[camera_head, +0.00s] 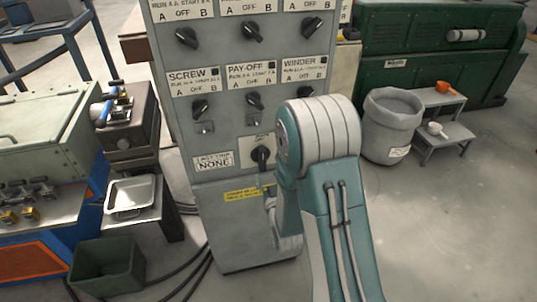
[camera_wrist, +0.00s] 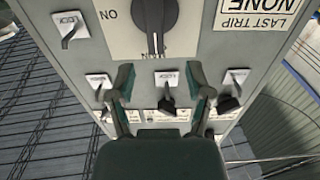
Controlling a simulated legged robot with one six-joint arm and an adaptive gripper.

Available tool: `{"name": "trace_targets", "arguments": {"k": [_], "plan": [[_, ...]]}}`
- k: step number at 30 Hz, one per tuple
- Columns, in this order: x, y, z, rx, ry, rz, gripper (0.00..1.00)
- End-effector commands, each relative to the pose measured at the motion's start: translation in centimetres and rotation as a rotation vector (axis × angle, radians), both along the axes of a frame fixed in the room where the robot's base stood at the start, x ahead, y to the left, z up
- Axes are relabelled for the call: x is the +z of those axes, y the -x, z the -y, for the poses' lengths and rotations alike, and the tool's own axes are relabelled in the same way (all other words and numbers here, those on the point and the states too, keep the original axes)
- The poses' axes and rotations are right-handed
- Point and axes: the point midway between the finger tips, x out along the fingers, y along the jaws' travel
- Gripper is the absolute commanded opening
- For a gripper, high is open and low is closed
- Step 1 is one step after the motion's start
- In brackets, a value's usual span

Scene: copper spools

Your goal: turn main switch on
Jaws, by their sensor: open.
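The main switch is a large black rotary knob on a pale plate on the grey control cabinet. In the head view the knob (camera_head: 261,157) sits low on the panel, left of my arm. In the wrist view, which is upside down, the knob (camera_wrist: 155,18) is at the top centre. Its handle lies along the picture's vertical, with its marked end towards the plate's lower edge lettering; "ON" is to its left. My gripper (camera_wrist: 163,85) is open and empty, its two fingers below the knob in that picture. The head view mostly hides my gripper behind my arm.
Small lock-labelled switches (camera_wrist: 168,95) show around my fingers. Several other black knobs (camera_head: 200,108) are higher on the cabinet. A grey bin (camera_head: 393,125) and a step stand (camera_head: 445,130) are to the right. A green box (camera_head: 108,262) and cables lie at left.

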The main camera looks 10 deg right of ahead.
Motion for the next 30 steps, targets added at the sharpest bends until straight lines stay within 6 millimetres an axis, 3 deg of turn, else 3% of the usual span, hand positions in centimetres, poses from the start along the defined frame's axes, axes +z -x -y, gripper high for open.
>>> {"name": "trace_targets", "arguments": {"k": [9,15,27,30], "plan": [[0.0,-5.9,1.1,-0.003,-0.011,0.0,0.66],[0.0,-8.7,0.7,-0.001,-0.007,-0.001,0.66],[0.0,-9.6,0.7,-0.001,-0.007,-0.002,0.66],[0.0,-9.6,0.9,-0.002,-0.009,-0.002,0.21]]}}
